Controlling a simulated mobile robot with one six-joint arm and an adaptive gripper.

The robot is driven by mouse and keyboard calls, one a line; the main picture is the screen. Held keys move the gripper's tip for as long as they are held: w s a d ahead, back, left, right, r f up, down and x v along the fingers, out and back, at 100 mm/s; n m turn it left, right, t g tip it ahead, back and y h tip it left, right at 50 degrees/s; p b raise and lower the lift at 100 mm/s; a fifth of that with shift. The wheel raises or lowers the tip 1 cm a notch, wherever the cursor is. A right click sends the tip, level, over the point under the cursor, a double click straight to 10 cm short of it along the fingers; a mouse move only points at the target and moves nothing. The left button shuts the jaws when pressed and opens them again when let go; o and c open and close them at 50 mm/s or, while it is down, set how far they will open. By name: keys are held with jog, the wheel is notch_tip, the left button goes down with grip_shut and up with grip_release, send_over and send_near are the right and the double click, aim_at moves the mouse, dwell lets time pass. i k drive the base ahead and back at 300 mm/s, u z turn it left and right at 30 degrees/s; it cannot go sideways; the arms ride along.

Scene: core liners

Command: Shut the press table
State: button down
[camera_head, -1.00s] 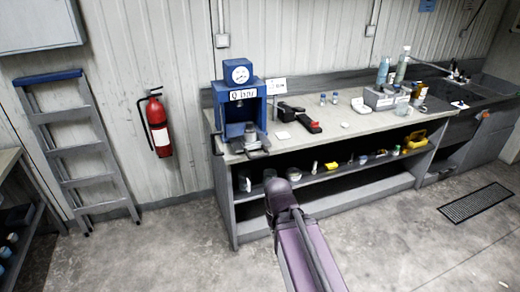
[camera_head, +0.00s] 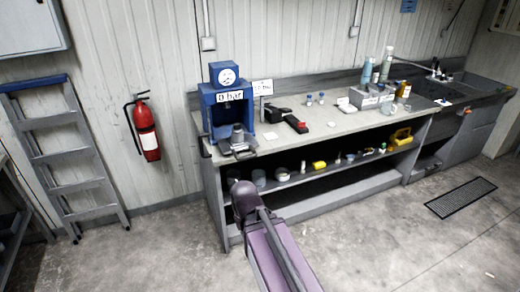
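A blue press (camera_head: 205,112) stands on the left end of the workbench, with a round gauge on top and a "0 bar" sign. Its grey press table (camera_head: 243,154) sticks out in front of the blue frame, toward the bench's front edge. A small grey cylindrical piece (camera_head: 237,136) stands on it. My purple arm rises from the bottom of the picture, and its dark joint shows before the bench's lower left part, below the press. My gripper cannot be made out, so whether it is open or shut does not show.
The workbench (camera_head: 345,122) carries a black and red tool (camera_head: 285,118), small jars, a grey box (camera_head: 370,98) and bottles. Its shelf holds jars and yellow items. A ladder (camera_head: 65,150) and fire extinguisher (camera_head: 146,130) are left. The floor before the bench is clear except a grate (camera_head: 461,197).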

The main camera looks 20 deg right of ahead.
aim_at(226, 148)
jog(key=z, duration=0.05)
jog(key=i, duration=1)
jog(key=u, duration=0.05)
